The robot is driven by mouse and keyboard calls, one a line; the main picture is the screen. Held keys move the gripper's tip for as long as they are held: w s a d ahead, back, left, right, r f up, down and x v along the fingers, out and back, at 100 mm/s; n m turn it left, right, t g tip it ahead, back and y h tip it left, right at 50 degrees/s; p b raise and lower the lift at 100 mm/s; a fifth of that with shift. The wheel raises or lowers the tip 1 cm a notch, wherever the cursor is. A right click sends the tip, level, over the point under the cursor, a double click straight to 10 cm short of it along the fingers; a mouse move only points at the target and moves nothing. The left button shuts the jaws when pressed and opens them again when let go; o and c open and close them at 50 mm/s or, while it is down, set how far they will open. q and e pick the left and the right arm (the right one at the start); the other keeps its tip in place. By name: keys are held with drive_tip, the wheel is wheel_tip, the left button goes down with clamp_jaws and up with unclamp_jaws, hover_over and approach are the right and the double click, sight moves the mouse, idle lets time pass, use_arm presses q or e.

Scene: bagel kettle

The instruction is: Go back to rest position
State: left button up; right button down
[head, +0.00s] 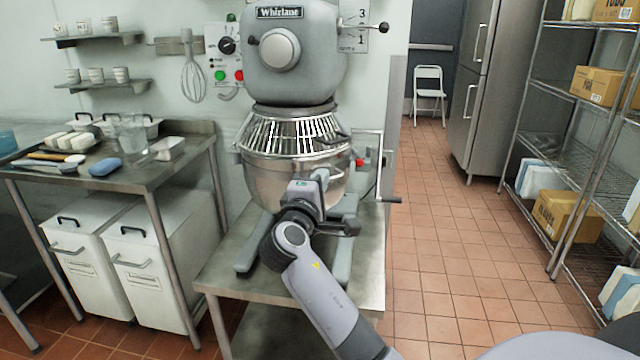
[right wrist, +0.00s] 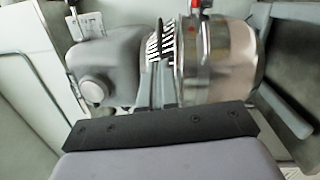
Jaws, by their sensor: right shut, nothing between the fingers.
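My right arm reaches from the bottom of the head view up to the front of the mixer. My right gripper (head: 312,190) is in front of the steel mixer bowl (head: 264,180), and hides part of it. The gripper is shut with nothing in it. I cannot tell whether it touches the bowl. The grey mixer (head: 335,50) stands on a steel table (head: 225,264). In the right wrist view the mixer head (right wrist: 105,75) and the bowl (right wrist: 235,50) appear turned on their side. My left gripper is not in view.
A steel worktable (head: 185,158) with dishes stands at the left, with white lidded bins (head: 165,270) under it. A wire rack (head: 560,150) with boxes stands at the right. The tiled floor (head: 450,230) between the mixer table and the rack is clear.

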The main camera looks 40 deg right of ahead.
drive_tip(key=shift+s+a, duration=0.2)
drive_tip(key=shift+s, duration=0.1)
drive_tip(key=s+a+f+t+y, duration=0.1)
drive_tip(key=s+a+f+y, duration=0.2)
drive_tip(key=f, duration=0.5)
drive_tip(key=s+a+f+y+p, duration=0.1)
drive_tip(key=a+f+y, duration=0.3)
drive_tip(key=f, duration=0.4)
drive_tip(key=s+a+f+t+y, duration=0.1)
drive_tip(key=s+a+f+y, duration=0.25)
drive_tip(key=f, duration=0.45)
drive_tip(key=s+a+f+m+g+y, duration=0.1)
drive_tip(key=s+a+f+m+y, duration=0.1)
drive_tip(key=s, duration=0.6)
drive_tip(key=s+a+f+m+g+y, duration=0.1)
drive_tip(key=s+a+f+m+y, duration=0.2)
drive_tip(key=s+a+f+y, duration=0.2)
drive_tip(key=s+a+f, duration=0.2)
drive_tip(key=s+a, duration=0.1)
drive_tip(key=s, duration=0.1)
drive_tip(key=shift+m+p, duration=0.3)
drive_tip(key=shift+p, duration=0.05)
